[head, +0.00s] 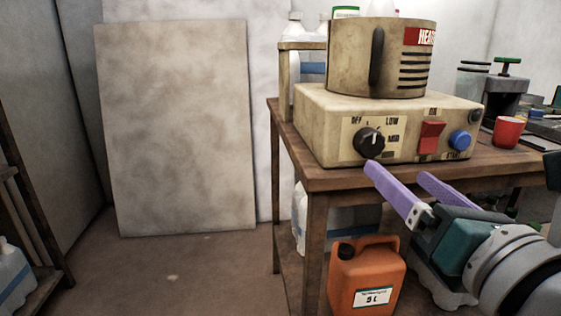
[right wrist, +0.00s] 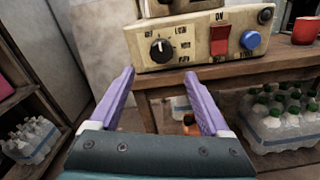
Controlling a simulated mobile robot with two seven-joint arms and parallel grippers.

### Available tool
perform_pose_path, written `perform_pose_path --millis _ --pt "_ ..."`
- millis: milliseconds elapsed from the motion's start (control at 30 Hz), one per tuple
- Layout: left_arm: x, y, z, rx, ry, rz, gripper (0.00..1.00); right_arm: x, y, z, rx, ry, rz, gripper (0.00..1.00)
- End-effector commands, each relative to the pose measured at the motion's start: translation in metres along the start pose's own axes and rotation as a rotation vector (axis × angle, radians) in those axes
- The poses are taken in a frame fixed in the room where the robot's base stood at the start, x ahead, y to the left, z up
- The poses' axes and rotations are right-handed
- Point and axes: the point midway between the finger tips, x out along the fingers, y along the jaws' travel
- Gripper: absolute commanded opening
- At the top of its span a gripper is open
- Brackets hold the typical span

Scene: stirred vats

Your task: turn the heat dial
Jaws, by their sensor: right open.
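The heat dial (head: 369,141) is a black round knob on the front of a stained cream heater base (head: 330,105). Its white mark points roughly up, between the OFF and LOW labels. The dial also shows in the right wrist view (right wrist: 161,49), above the space between my fingers. My right gripper (head: 398,172) has purple fingers, open and empty. It is in front of the table edge, lower than the dial and a little to its right, touching nothing that I can see. My left gripper is not in view.
A red switch (head: 431,137) and a blue button (head: 460,140) sit right of the dial. A metal vat (head: 350,60) stands on the base. A red mug (head: 508,132) is to the right. An orange canister (head: 366,277) stands below the wooden table (head: 318,180).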

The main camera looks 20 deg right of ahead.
Motion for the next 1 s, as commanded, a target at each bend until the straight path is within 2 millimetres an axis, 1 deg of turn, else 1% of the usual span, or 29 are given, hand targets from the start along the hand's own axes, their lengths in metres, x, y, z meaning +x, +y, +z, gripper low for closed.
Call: perform_pose_path --millis 100,300,400,500,667,900,1000 --pt "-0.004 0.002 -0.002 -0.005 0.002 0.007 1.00 0.020 0.001 0.004 -0.001 -0.004 0.000 0.81" --pt "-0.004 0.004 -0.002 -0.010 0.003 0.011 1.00 0.057 0.000 0.003 0.002 -0.003 -0.001 0.81" --pt "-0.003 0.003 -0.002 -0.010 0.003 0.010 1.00 0.071 0.000 0.002 0.003 -0.002 -0.002 0.81" --pt "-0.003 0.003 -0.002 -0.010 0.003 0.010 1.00 0.081 0.000 0.001 0.002 -0.001 -0.002 0.81" --pt "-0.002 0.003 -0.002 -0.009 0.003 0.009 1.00 0.088 0.000 0.001 0.003 0.001 -0.002 0.81" --pt "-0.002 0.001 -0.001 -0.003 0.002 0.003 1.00 0.089 0.000 0.001 0.004 0.001 -0.002 0.81" --pt "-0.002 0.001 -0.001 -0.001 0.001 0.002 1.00 0.089 0.000 0.001 0.004 0.001 -0.002 0.69"
